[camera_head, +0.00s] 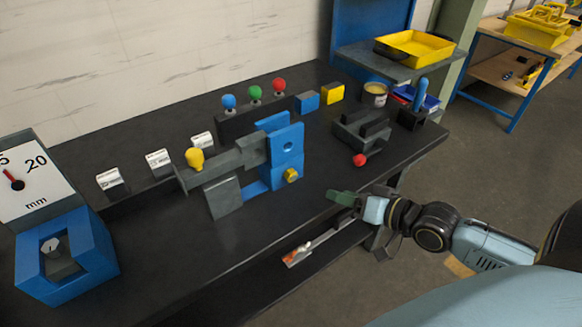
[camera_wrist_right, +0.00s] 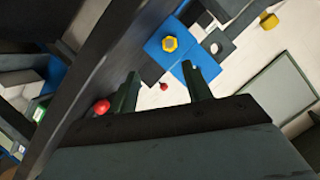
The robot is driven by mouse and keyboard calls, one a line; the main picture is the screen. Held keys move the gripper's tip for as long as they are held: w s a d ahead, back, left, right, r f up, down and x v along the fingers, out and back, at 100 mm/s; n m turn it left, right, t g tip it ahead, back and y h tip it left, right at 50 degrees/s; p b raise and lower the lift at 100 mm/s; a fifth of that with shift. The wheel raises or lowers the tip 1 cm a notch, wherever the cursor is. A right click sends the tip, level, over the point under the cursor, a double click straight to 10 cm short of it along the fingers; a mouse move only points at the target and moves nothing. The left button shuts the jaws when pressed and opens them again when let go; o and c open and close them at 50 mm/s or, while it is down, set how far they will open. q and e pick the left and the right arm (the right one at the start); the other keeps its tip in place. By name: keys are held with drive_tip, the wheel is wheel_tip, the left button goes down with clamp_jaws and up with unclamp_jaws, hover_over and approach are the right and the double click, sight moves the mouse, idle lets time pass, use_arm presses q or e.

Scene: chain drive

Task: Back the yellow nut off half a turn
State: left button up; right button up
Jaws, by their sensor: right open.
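The yellow nut (camera_head: 291,174) sits on the lower front face of the blue block (camera_head: 288,145) of the chain-drive device. My left gripper is not in view.
A grey vise with a red ball handle (camera_head: 359,160) stands right of the blue block. A yellow knob (camera_head: 195,159) tops the grey bar at left. A blue gauge stand (camera_head: 97,250) is at far left. The front middle of the black table (camera_head: 235,245) is clear.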

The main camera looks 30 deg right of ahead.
sight(293, 178)
use_arm(q)
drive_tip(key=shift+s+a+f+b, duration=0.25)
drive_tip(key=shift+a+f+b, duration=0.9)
drive_tip(key=shift+b, duration=0.05)
use_arm(e)
drive_tip(key=x, duration=0.4)
drive_tip(key=r+x, duration=0.1)
drive_tip(key=x, duration=0.3)
drive_tip(key=a+x, duration=0.1)
drive_tip(key=x, duration=0.4)
drive_tip(key=shift+w+a+r, duration=0.1)
drive_tip(key=shift+w+r, duration=0.1)
drive_tip(key=shift+r, duration=0.05)
drive_tip(key=c, duration=0.9)
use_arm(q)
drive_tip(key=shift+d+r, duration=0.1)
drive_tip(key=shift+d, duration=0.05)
use_arm(e)
drive_tip(key=shift+c, duration=0.5)
